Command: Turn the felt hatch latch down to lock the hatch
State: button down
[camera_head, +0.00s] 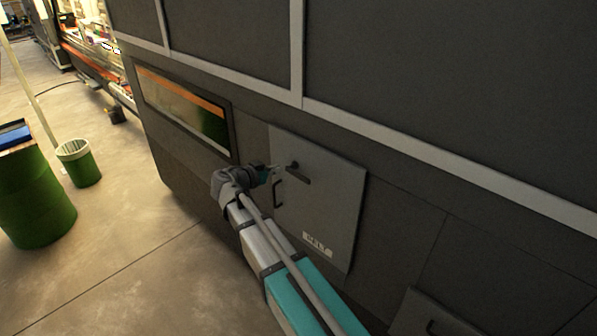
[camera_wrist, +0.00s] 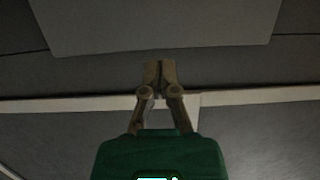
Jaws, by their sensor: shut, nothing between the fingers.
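My gripper (camera_head: 276,168) is at the hatch's left side, close to the left of the latch; contact cannot be told. In the wrist view my gripper (camera_wrist: 160,74) is shut and empty, and part of a grey panel shows above it.
A long window (camera_head: 185,108) with an orange strip is left of the hatch. Another panel (camera_head: 438,318) is at the lower right. A green barrel (camera_head: 35,200) and green bin (camera_head: 82,168) stand at the far left. The floor between them and the machine is clear.

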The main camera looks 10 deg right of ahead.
jog(key=shift+d, duration=0.1)
jog(key=b+x, duration=0.1)
jog(key=x, duration=0.2)
jog(key=b+x, duration=0.1)
jog(key=x, duration=0.3)
jog(key=f+b+x, duration=0.1)
jog(key=x, duration=0.2)
jog(key=shift+f+b, duration=0.1)
jog(key=shift+b, duration=0.2)
jog(key=shift+f+b, duration=1.4)
jog(key=shift+d, duration=0.1)
jog(key=shift+d+f, duration=0.1)
